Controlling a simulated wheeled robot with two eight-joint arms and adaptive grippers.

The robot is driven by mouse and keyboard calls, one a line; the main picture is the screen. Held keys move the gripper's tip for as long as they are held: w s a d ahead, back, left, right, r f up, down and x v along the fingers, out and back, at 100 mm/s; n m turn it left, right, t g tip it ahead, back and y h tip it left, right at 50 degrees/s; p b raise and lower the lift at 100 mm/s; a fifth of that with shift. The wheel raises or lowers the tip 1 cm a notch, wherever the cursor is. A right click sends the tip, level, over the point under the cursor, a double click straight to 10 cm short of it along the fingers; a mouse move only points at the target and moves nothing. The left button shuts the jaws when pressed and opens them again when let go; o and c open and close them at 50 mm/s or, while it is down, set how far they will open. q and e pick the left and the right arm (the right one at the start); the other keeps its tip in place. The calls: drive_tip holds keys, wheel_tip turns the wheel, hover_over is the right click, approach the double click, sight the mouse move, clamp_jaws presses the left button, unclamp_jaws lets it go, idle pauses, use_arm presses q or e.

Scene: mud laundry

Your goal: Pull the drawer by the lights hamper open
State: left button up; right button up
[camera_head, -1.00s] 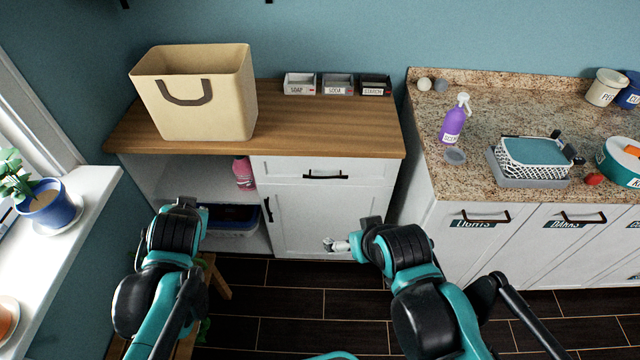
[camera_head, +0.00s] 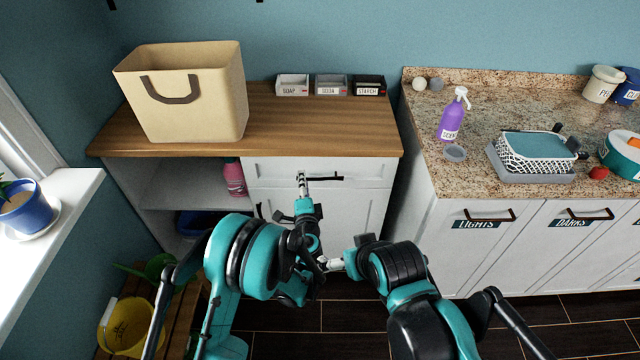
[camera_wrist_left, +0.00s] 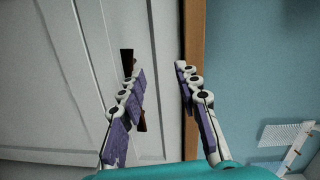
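The white drawer (camera_head: 268,171) is shut under the wooden top, left of the hamper front labelled LIGHTS (camera_head: 470,258). Its dark bar handle (camera_head: 330,178) runs across its front. My left gripper (camera_head: 302,176) is in front of the drawer at the left part of the handle. In the left wrist view my left gripper (camera_wrist_left: 160,70) is open with nothing between its fingers. One finger overlaps the handle (camera_wrist_left: 127,60) there and hides its middle; contact cannot be told. My right gripper (camera_head: 335,264) is low in front of the cabinet door, mostly hidden by its arm.
A beige basket (camera_head: 195,100) and small boxes labelled soap (camera_head: 292,86), soda (camera_head: 331,86) and starch (camera_head: 368,86) stand on the wooden top (camera_head: 300,135). A pink bottle (camera_head: 234,178) is on the open shelf. A gap separates this cabinet from the granite counter (camera_head: 425,170).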

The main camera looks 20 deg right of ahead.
sight(320, 180)
use_arm(q)
drive_tip(key=s+d+f+m+h, duration=0.2)
drive_tip(key=d+f+m, duration=0.1)
drive_tip(key=d+f, duration=0.2)
drive_tip(key=x, duration=0.3)
drive_tip(key=b+x, duration=0.1)
drive_tip(key=x, duration=0.2)
drive_tip(key=shift+w+a+f, duration=0.1)
drive_tip(key=shift+w+f, duration=0.15)
drive_tip(key=shift+w+r, duration=0.1)
drive_tip(key=shift+w, duration=0.4)
drive_tip(key=shift+c, duration=0.3)
clamp_jaws()
